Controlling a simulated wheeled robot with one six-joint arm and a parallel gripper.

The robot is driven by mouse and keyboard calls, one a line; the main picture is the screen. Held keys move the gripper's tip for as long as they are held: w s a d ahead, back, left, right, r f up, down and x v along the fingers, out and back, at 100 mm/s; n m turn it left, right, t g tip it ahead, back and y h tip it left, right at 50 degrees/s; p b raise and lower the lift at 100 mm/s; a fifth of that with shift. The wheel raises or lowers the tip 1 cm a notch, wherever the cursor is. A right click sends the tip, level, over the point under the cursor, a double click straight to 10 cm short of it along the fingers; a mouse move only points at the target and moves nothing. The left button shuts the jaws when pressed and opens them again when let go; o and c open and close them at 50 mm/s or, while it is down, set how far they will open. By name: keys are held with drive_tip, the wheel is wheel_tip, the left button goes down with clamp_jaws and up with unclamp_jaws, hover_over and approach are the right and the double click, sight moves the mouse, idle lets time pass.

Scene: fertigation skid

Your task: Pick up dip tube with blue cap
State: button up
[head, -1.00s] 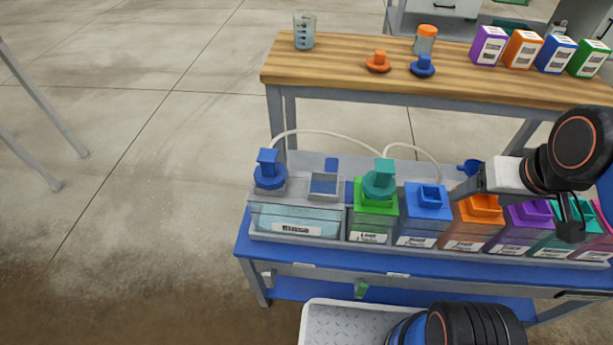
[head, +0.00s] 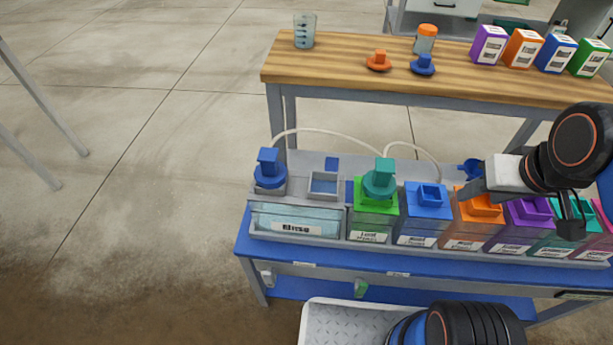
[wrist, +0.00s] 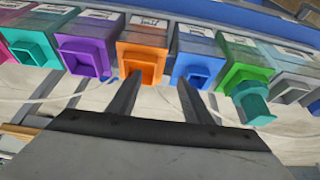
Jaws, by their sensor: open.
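The dip tube with the blue cap (head: 269,172) stands upright at the left end of the skid, in the grey holder by the clear tank labelled Rinse. A white hose runs from it; the tube below the cap is hidden. A second dip tube with a teal cap (head: 380,181) stands in the green tank; it also shows in the wrist view (wrist: 252,105). My gripper (head: 462,190) is open and empty, above and behind the blue and orange tanks, well right of the blue cap. In the wrist view, its fingers (wrist: 160,78) point toward the orange tank.
Blue (head: 424,211), orange (head: 470,225) and purple (head: 517,225) tanks stand in a row. An empty grey square socket (head: 324,185) lies beside the blue cap. White hoses arch behind. A wooden bench (head: 350,72) behind holds a loose blue cap piece (head: 423,66) and an orange one (head: 379,62).

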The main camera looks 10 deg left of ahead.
drive_tip(key=w+a+r+n+g+y, duration=0.1)
drive_tip(key=w+a+r+n+g, duration=0.1)
drive_tip(key=w+a+r+n, duration=0.45)
wheel_tip(320, 180, up, 10)
drive_tip(key=n+g+h, duration=0.1)
drive_tip(key=n+g, duration=0.2)
drive_tip(key=n, duration=0.8)
hover_over(267, 154)
wheel_tip(267, 154, down, 16)
clamp_jaws()
